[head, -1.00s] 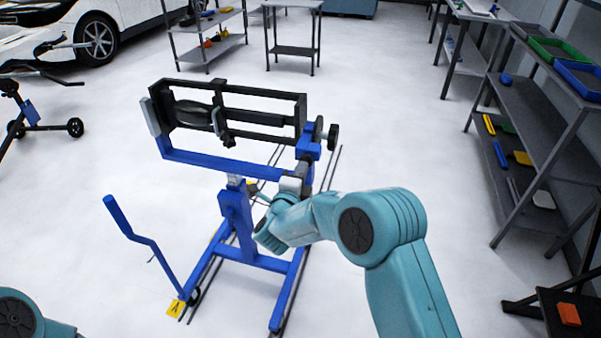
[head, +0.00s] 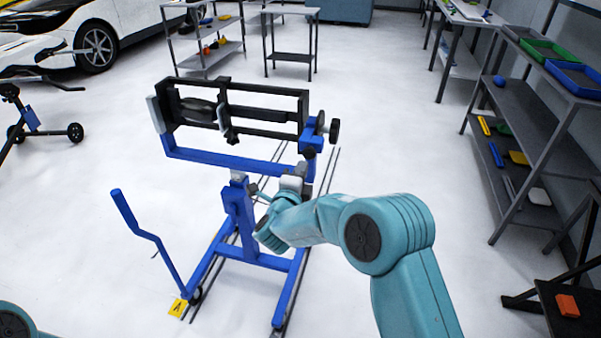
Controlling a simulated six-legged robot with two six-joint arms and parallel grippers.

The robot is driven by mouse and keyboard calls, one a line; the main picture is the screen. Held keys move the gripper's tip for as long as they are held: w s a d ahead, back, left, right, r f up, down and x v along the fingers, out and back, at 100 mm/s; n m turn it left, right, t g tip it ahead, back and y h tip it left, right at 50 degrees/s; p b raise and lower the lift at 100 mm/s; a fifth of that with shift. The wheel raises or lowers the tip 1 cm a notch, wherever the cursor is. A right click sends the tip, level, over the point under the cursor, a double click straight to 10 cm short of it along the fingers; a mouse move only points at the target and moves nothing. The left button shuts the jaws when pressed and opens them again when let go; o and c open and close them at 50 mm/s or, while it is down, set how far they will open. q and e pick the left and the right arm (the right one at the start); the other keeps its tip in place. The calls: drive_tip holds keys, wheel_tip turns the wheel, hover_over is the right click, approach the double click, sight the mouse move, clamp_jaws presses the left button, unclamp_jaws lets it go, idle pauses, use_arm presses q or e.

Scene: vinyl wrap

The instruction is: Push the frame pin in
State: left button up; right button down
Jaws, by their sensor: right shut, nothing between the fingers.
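The blue stand (head: 240,218) is in the middle of the head view. It carries a black rectangular frame (head: 262,87) with a dark roller-like part inside, above a blue crossbar. A frame pin cannot be made out clearly; a small grey part (head: 293,184) shows at the stand's right upright. My right gripper (head: 258,193) is at the end of the teal arm, beside the stand's post below the crossbar. Its fingers are small, shut and empty, and partly hidden by the wrist. I cannot tell whether they touch the stand. My left gripper is out of view.
A blue crank-shaped handle (head: 150,238) rises at the stand's left, with a yellow tag (head: 178,307) at its foot. Dark rails run along the floor under the stand. Shelving (head: 525,165) with trays stands at the right. The white floor around the stand is mostly clear.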

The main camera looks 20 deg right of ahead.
drive_tip(key=b+v, duration=0.2)
drive_tip(key=v, duration=0.6)
drive_tip(key=s+d+f+g+h+p, duration=0.1)
drive_tip(key=s+d+f+g+p, duration=0.2)
drive_tip(key=d, duration=0.4)
drive_tip(key=s+d+f+n+g+y+p, duration=0.1)
drive_tip(key=s+f+n+y, duration=0.2)
drive_tip(key=f, duration=0.4)
drive_tip(key=s+d+f+n+y+p, duration=0.1)
drive_tip(key=s+f+n+y, duration=0.15)
drive_tip(key=f, duration=0.45)
drive_tip(key=s+a+f+n+g+y, duration=0.3)
drive_tip(key=s+a+n, duration=0.1)
drive_tip(key=s, duration=0.4)
drive_tip(key=s+a+f+n+g+y, duration=0.3)
drive_tip(key=s+a+f+n+g, duration=0.1)
drive_tip(key=s+n, duration=0.3)
drive_tip(key=s+a+f+n+g+y, duration=0.3)
drive_tip(key=s+a+n, duration=0.3)
drive_tip(key=s, duration=0.3)
drive_tip(key=shift+s+f+g, duration=0.3)
drive_tip(key=shift+f, duration=0.25)
